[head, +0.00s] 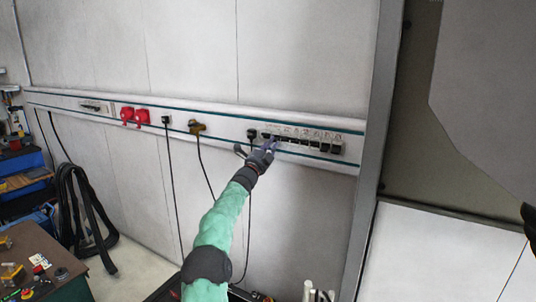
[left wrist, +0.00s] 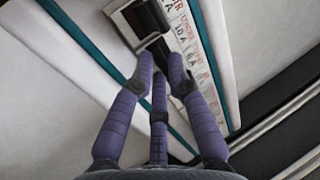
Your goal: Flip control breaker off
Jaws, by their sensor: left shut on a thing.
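A row of black breakers (head: 315,147) with printed labels sits at the right end of the wall rail. My left gripper (head: 270,146) is at the left part of this row, its purple fingers against the front.
Left along the rail are a black plug (head: 252,134), a brown plug (head: 197,127) and red sockets (head: 134,115), with cables hanging below. A grey post (head: 372,130) stands right of the breakers. A bench (head: 45,265) is at lower left.

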